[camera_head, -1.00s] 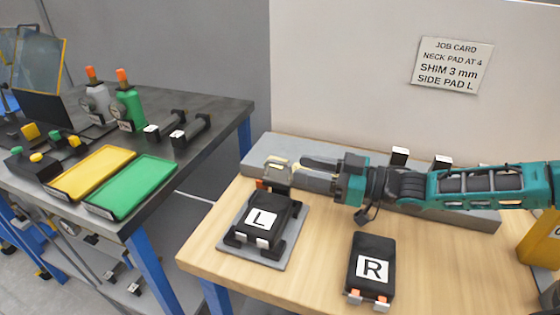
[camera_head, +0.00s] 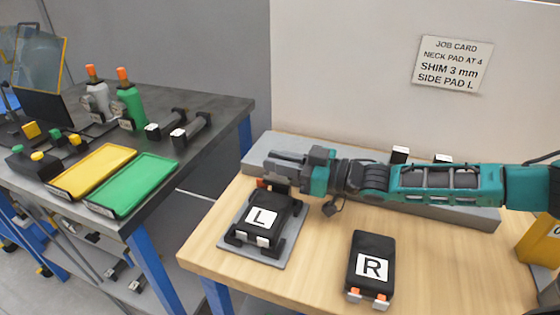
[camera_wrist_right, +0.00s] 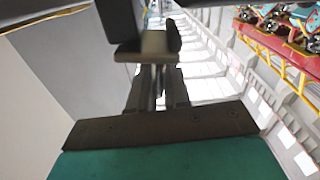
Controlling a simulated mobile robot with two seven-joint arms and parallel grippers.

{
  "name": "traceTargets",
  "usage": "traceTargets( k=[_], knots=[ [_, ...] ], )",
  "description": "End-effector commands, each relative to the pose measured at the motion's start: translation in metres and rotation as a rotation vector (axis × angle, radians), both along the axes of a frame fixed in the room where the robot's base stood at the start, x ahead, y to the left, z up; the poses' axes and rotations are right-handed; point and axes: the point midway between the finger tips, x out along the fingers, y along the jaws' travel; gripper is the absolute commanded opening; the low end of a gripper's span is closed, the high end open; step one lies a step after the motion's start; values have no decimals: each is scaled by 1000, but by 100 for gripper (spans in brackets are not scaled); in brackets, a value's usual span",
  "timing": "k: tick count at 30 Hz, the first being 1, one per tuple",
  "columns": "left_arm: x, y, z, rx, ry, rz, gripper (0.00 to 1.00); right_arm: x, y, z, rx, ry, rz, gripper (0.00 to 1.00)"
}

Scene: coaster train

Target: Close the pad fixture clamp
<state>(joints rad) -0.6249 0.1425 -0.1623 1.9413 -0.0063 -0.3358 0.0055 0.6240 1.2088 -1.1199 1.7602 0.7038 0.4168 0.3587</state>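The pad fixture is a grey plate (camera_head: 228,246) on the wooden table. It bears a black pad marked L (camera_head: 261,219), with dark brackets around it. At its far end is an orange and dark part (camera_head: 266,184), likely the clamp, partly hidden by my right gripper. My right gripper (camera_head: 272,164) lies level just above and behind this far end, pointing left. Whether it touches the clamp is not clear. My left gripper is out of view.
A black pad marked R (camera_head: 372,263) lies on the table (camera_head: 315,262) to the right. A long grey ledge (camera_head: 470,214) runs behind, under my right arm. A dark bench with yellow (camera_head: 92,172) and green (camera_head: 133,184) trays stands left, across a gap.

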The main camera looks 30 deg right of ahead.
Motion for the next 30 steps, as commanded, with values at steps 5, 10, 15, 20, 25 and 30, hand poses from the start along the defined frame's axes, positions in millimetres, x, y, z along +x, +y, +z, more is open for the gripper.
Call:
traceTargets(
  k=[5,10,15,20,25,30],
  knots=[
    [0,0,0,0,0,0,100,0,-1,-1,-2,1,-3,0],
    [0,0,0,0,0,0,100,0,-1,-1,-5,-1,-3,0],
    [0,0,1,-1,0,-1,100,-2,1,-3,-64,-52,-4,0],
    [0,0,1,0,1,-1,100,-3,2,-4,-108,-90,-5,0],
    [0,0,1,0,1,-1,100,-3,2,-4,-110,-92,-6,0],
    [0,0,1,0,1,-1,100,-2,2,-4,-108,-92,-6,25]
  ],
)
